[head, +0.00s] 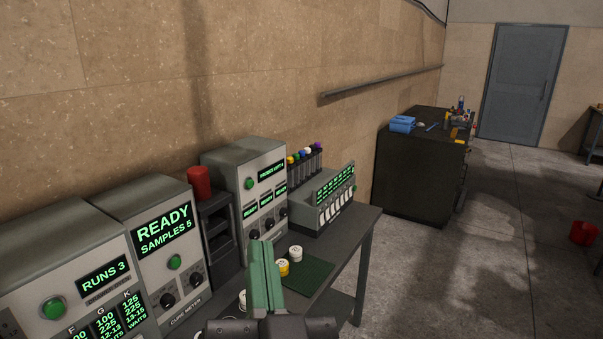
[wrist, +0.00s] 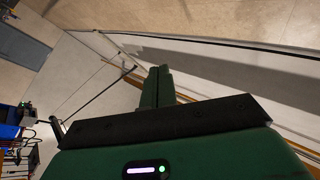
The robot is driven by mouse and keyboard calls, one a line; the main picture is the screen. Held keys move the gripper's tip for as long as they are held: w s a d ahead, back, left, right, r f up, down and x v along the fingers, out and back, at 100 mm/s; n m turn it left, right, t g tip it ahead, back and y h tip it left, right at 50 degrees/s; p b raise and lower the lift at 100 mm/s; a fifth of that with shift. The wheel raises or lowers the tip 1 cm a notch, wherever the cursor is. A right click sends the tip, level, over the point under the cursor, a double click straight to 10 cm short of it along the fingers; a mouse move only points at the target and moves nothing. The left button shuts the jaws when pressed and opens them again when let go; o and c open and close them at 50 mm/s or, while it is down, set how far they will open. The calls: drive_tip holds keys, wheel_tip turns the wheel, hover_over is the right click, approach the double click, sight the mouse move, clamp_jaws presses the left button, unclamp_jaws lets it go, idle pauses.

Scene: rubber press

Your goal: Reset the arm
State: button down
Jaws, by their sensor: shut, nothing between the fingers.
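My gripper (head: 262,244) shows at the bottom centre of the head view. Its two green fingers are pressed together and point up in the picture, with nothing between them. Behind them in the picture is the bench with the green mat. In the wrist view the green fingers (wrist: 160,70) also lie side by side, closed and empty, with a pale wall or floor surface beyond. The rest of my arm is mostly out of the head view.
A cure meter (head: 150,240) reading "READY SAMPLES 5" and other instruments line the bench by the wall. White and yellow pots (head: 295,253) stand around the green mat (head: 312,277). A dark cabinet (head: 420,180) stands farther back. Open floor lies at right, with a red bin (head: 583,233).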

drive_tip(key=s+d+r+n+t+h+p, duration=0.2)
drive_tip(key=s+d+r+t+h+p, duration=0.15)
drive_tip(key=s+r, duration=0.6)
wheel_tip(320, 180, up, 21)
drive_tip(key=w+p, duration=0.1)
drive_tip(key=p, duration=1.8)
drive_tip(key=shift+w+f+g+p, duration=0.2)
drive_tip(key=shift+w+g+p, duration=0.1)
drive_tip(key=shift+w+g, duration=0.05)
drive_tip(key=shift+d+h, duration=0.1)
drive_tip(key=shift+h, duration=0.15)
